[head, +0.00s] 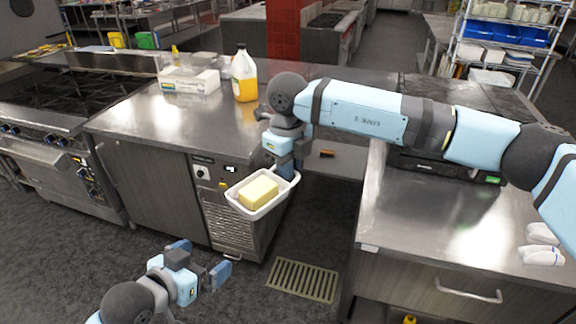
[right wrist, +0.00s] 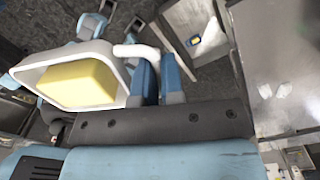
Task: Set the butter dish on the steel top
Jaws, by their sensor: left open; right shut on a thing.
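The butter dish (head: 263,212) is a white tray with a yellow block of butter (head: 258,192) in it. One steel top (head: 140,118) is on the left counter, behind the dish; another (head: 415,215) is on the right counter. My left gripper (head: 206,262) is open and empty, low over the floor.
A yellow-filled jug (head: 244,78) and a white box (head: 190,80) stand at the back of the left counter. A stove (head: 60,95) adjoins it on the left. White items (head: 541,245) lie on the right counter. The left counter's front is clear.

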